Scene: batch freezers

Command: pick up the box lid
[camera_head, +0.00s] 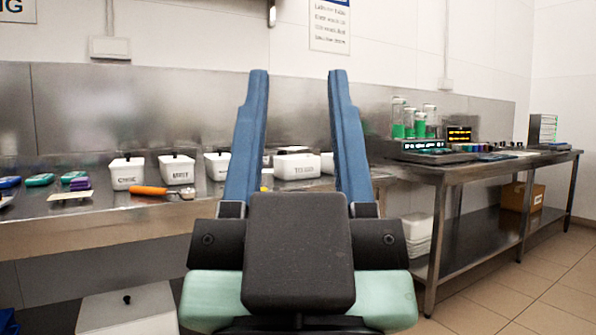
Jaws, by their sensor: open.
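Several small white boxes with black-knobbed lids stand on the steel counter; two are the left box (126,177) and the box beside it (177,174). Their lids (127,161) appear closed. Another labelled white box (296,172) shows between my gripper's fingers, farther back. A larger white lid (124,308) with a black knob is low at the lower left, partly cut off by the frame. I cannot tell which lid is the task's. My gripper (298,76) is open and empty in the centre, its two blue fingers pointing up and away, apart from the boxes.
The steel counter (100,235) runs along the wall with an orange-handled tool (161,191) near its front edge. A second steel table (470,165) at the right carries green-filled jars (398,125). A cardboard box (522,196) sits on its shelf. Tiled floor at the lower right is clear.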

